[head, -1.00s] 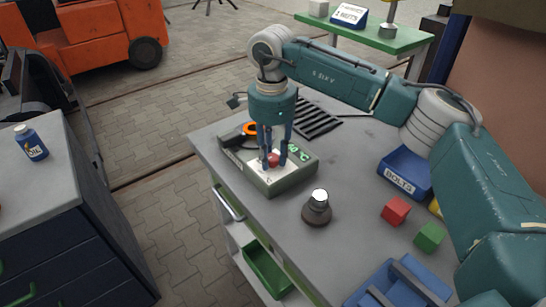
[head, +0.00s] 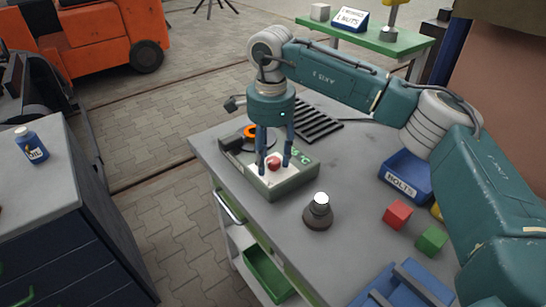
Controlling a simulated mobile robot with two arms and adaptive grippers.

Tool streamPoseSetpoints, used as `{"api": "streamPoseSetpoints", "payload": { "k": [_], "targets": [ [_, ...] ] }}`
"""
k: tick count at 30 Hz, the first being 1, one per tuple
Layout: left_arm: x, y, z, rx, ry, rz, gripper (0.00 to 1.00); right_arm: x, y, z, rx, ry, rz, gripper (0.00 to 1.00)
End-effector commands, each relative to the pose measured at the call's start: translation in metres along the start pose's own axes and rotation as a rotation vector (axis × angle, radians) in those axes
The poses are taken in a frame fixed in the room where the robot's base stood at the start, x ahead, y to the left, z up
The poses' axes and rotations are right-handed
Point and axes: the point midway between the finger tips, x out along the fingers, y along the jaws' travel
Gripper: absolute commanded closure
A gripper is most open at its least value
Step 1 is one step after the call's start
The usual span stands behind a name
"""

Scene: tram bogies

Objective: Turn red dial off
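The red dial (head: 274,163) sits on the pale top plate of a grey-green control box (head: 284,184) near the left edge of the workbench. Green display characters show at the box's right side. My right gripper (head: 274,168) points down over the box, with its blue fingers apart on either side of the dial. I cannot tell whether the fingers touch the dial. My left gripper is not in view.
On the grey workbench (head: 250,213) stand a dark round part with a bright top (head: 319,212), a red cube (head: 397,214), a green cube (head: 431,241) and a blue bolts bin (head: 405,175). A black slotted grille (head: 312,124) lies behind the box.

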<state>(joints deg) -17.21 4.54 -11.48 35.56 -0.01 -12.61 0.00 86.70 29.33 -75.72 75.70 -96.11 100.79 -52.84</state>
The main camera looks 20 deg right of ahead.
Motion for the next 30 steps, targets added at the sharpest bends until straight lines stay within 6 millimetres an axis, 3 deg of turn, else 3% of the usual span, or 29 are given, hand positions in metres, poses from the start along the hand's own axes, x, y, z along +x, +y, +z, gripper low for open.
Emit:
{"api": "streamPoseSetpoints", "payload": {
  "k": [7, 11, 24, 30],
  "targets": [
    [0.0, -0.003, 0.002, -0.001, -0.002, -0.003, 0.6, 0.002, 0.002, -0.002, 0.003, 0.004, 0.007, 0.54],
    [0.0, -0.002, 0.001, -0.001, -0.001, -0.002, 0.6, -0.007, 0.001, -0.002, 0.003, 0.005, 0.006, 0.54],
    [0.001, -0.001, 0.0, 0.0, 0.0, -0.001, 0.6, -0.094, -0.001, 0.002, 0.001, 0.005, 0.003, 0.54],
    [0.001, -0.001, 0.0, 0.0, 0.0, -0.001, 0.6, -0.115, -0.001, 0.002, -0.001, 0.004, 0.005, 0.54]
  ]
}}
